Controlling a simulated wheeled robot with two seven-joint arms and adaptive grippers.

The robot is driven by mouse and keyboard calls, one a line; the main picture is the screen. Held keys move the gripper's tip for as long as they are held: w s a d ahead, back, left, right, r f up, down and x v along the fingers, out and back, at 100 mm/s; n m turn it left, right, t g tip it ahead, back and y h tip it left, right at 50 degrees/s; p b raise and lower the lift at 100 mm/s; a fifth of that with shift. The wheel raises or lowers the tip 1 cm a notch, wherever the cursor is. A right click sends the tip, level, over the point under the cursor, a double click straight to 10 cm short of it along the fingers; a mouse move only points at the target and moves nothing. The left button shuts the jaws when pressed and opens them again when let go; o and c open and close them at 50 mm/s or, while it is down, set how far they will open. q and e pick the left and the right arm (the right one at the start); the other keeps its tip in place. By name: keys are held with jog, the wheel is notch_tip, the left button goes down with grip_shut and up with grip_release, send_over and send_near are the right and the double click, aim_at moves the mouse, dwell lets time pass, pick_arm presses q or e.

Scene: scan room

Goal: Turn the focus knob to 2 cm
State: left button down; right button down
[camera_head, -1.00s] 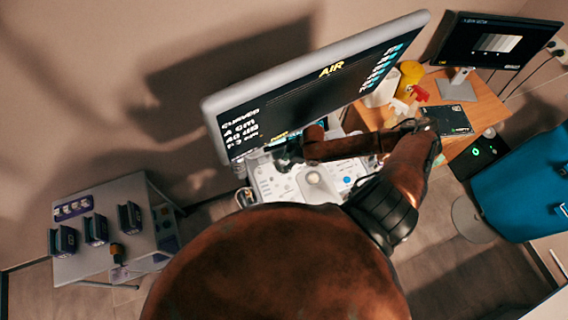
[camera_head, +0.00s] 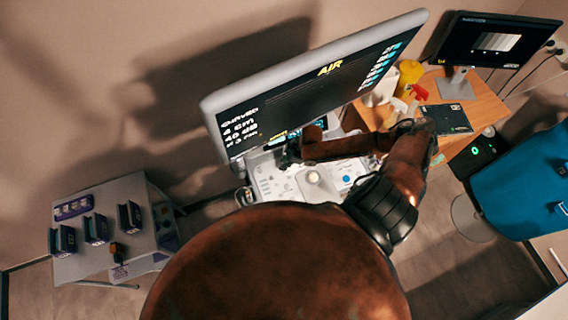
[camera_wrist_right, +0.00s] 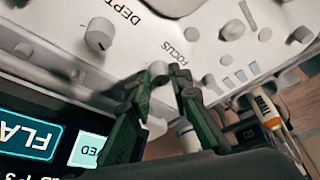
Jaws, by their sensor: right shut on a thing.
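The focus knob (camera_wrist_right: 159,67) is a small pale knob below the FOCUS label on the white console panel in the right wrist view. My right gripper (camera_wrist_right: 163,80) is shut on it, with a dark fingertip on each side. In the head view my right gripper (camera_head: 288,153) is at the left part of the console (camera_head: 284,184), below the large monitor, and the knob is hidden there. The monitor (camera_head: 310,92) shows CURVED, 4 cm, 40 dB and a small last line that seems to read 3 cm. My left gripper is not in view.
The larger depth knob (camera_wrist_right: 99,33) is beside the focus knob. A small lit touchscreen (camera_wrist_right: 40,135) borders the panel. A wooden desk (camera_head: 487,104) and a blue chair (camera_head: 520,185) are at the right.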

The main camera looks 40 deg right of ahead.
jog(key=shift+n, duration=0.4)
jog(key=shift+w+n+g+y+b, duration=0.25)
jog(key=shift+n+y+b, duration=0.2)
jog(key=shift+n, duration=0.45)
jog(key=shift+d+n+g+y+b, duration=0.15)
jog(key=shift+n+g+b, duration=0.3)
jog(key=shift+n, duration=0.4)
jog(key=shift+a+n+g+y+b, duration=0.1)
jog(key=shift+n+g+b, duration=0.1)
jog(key=shift+n+b, duration=0.5)
jog(key=shift+n, duration=0.25)
jog(key=c, duration=1.8)
grip_release()
jog(key=shift+o, duration=0.2)
jog(key=shift+s, duration=0.1)
